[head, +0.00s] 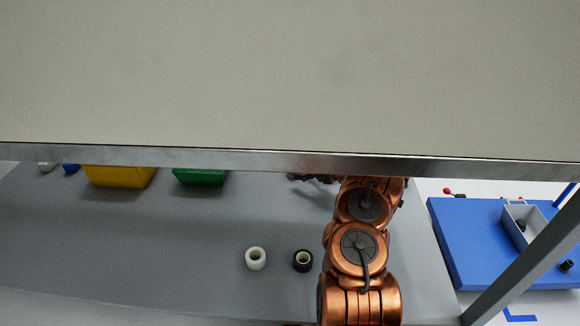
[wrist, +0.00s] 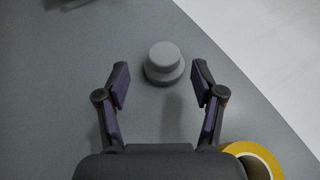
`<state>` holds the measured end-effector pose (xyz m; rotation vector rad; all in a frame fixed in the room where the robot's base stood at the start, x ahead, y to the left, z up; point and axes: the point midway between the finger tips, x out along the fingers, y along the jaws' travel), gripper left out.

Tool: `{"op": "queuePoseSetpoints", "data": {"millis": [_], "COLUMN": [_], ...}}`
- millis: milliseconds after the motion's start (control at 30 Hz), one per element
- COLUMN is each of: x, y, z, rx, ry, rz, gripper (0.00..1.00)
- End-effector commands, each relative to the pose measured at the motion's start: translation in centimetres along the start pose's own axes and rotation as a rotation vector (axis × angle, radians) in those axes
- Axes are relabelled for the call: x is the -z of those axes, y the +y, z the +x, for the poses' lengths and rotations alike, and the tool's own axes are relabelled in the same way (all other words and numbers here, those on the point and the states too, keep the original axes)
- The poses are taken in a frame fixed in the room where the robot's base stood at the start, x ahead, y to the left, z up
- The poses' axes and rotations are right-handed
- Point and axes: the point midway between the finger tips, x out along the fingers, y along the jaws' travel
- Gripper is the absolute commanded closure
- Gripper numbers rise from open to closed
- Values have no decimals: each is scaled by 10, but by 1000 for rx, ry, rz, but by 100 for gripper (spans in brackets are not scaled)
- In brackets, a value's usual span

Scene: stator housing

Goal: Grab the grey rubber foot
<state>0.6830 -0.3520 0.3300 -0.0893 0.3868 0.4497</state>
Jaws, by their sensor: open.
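The grey rubber foot (wrist: 165,62) stands on the grey surface in the wrist view, a round stepped piece with a narrower top. My gripper (wrist: 162,84) is open and empty, its two dark fingers with purple pads pointing toward the foot. The foot lies just beyond the fingertips, roughly centred between them. In the head view my gripper (head: 312,180) shows only as a dark part under the upper shelf edge, and the shelf hides the foot there.
A yellow tape roll (wrist: 250,160) lies close by my gripper's right side. The grey worktop (head: 130,245) bears a white roll (head: 256,258), a black roll (head: 303,260), a yellow bin (head: 118,177) and a green bin (head: 200,177). The upper shelf (head: 290,80) overhangs. A blue table (head: 465,265) stands right.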

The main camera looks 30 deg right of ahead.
Motion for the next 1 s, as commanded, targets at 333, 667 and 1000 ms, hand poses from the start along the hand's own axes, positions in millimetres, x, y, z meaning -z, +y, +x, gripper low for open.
{"op": "queuePoseSetpoints", "data": {"millis": [333,667,1000], "x": [6,8,3], "y": [-12,-13,-12], "z": [14,44,65], "rx": [23,21,19], "ry": [1,1,0], "rz": [8,6,9], "gripper": [32,32,32]}}
